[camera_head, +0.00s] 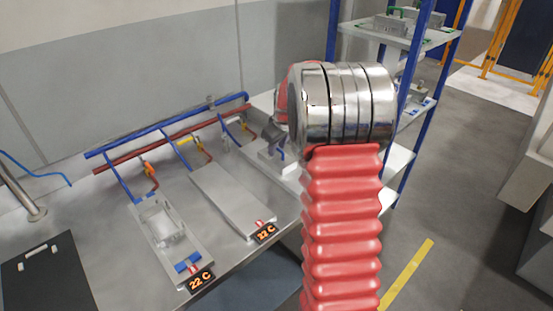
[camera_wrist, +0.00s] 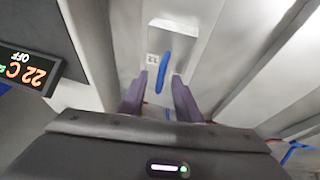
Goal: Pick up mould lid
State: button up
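The mould lid (camera_wrist: 183,38) is a pale grey block with an upright blue handle (camera_wrist: 163,70) in the wrist view. My gripper (camera_wrist: 160,76) is open. Its two purple-grey fingers point toward the lid, with the blue handle showing between their tips and a gap on each side. I cannot tell how far the tips are from the handle in depth. The gripper's dark end (camera_head: 271,134) shows only partly in the head view.
Blue and red pipes (camera_head: 165,130) run behind. A blue-posted shelf (camera_head: 392,30) stands at the back right.

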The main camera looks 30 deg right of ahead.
jog(key=shift+c, duration=0.6)
grip_shut()
dwell(1.1)
